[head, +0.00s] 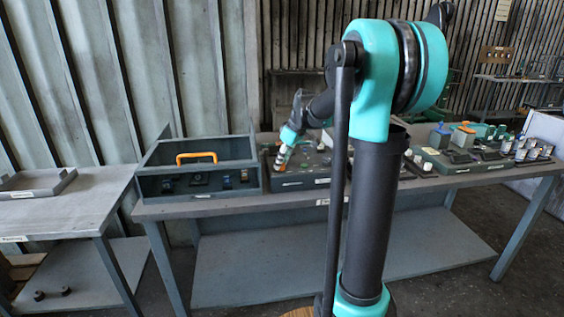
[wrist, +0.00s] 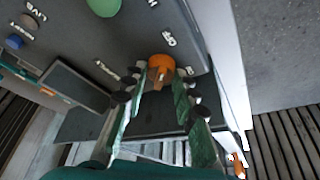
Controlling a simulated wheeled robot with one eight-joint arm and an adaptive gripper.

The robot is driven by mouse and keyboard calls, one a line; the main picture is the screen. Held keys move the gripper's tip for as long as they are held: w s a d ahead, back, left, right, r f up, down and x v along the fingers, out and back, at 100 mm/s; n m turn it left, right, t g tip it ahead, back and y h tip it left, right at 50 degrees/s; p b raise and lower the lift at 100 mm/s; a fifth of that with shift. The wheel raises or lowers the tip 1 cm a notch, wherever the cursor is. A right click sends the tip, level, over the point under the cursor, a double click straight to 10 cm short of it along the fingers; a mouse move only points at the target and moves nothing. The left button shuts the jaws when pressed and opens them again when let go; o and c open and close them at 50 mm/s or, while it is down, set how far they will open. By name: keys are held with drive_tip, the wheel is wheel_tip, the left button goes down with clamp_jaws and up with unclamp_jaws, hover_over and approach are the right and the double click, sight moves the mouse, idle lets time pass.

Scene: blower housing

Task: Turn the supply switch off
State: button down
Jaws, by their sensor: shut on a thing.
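The supply switch appears as an orange rotary knob (wrist: 161,63) on a dark grey panel (wrist: 150,25) in the wrist view. Small white lettering, hard to read, lies around it. My gripper (wrist: 160,84) has its two fingers on either side of the knob, shut on it. The fingers hide part of the knob, and I cannot tell for sure which mark it points to. In the head view, my gripper (head: 281,160) reaches down to the left end of the panel (head: 300,182) on the bench; the knob is small there.
A grey open-framed box (head: 198,184) with an orange handle (head: 197,157) stands left of the panel on the bench (head: 240,206). More panels with blocks and fittings (head: 470,158) lie to the right. In the wrist view, a green button (wrist: 104,6) and a blue knob (wrist: 29,21) sit on the panel.

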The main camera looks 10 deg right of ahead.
drive_tip(key=c, duration=1.2)
unclamp_jaws()
drive_tip(key=shift+r, duration=0.1)
drive_tip(key=v, duration=1.1)
drive_tip(key=shift+r, duration=0.4)
drive_tip(key=shift+s+f, duration=0.1)
drive_tip(key=shift+s, duration=0.05)
drive_tip(key=s+f+m+t+h, duration=0.1)
drive_tip(key=s+f+m+h, duration=0.2)
drive_tip(key=s+f+m, duration=0.6)
drive_tip(key=s+f, duration=1.7)
drive_tip(key=f, duration=0.1)
drive_tip(key=shift+s+d, duration=0.25)
drive_tip(key=shift+s, duration=0.15)
